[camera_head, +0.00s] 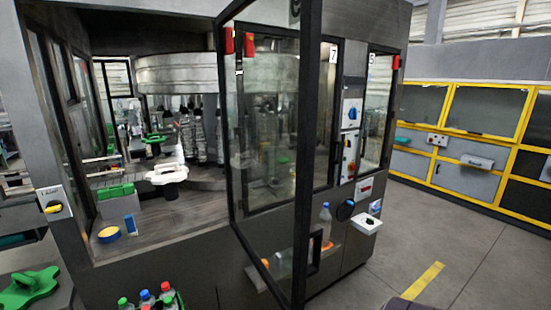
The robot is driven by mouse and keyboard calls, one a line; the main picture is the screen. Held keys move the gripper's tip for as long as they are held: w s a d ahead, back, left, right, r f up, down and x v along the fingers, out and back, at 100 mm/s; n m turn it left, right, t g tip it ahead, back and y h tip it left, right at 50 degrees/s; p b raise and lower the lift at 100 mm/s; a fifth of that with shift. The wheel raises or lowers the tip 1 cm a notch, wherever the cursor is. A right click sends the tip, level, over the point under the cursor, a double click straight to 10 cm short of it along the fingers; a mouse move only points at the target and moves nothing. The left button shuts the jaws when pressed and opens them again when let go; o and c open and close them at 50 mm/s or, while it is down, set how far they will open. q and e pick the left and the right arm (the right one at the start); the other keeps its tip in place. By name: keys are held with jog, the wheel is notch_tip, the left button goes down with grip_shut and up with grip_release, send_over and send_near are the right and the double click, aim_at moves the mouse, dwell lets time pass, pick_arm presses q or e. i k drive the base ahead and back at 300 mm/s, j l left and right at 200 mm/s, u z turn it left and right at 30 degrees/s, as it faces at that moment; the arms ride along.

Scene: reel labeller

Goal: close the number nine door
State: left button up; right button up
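A tall glass door with a black frame (302,150) stands swung open, out from the front of the labelling machine (180,245). A dark handle (315,250) is on its outer side, low down. A mark at the top of its frame is cut off by the picture edge, so I cannot read its number. The opening to its left shows the machine's inside. A closed door further right bears a 7 (333,54). Neither of my grippers is in view.
Bottles (148,298) stand low in front of the machine, near the bottom edge. A white box on the machine front (367,224) juts out right of the open door. Clear grey floor (465,255) lies to the right, before yellow-framed cabinets (465,135).

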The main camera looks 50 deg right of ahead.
aim_at(309, 13)
jog(key=l, duration=1.25)
jog(key=i+l, duration=0.1)
jog(key=l, duration=1.1)
jog(key=k+l, duration=0.75)
jog(key=k, duration=0.3)
jog(key=k+l+u, duration=0.1)
jog(key=k+l, duration=0.3)
jog(key=k, duration=0.1)
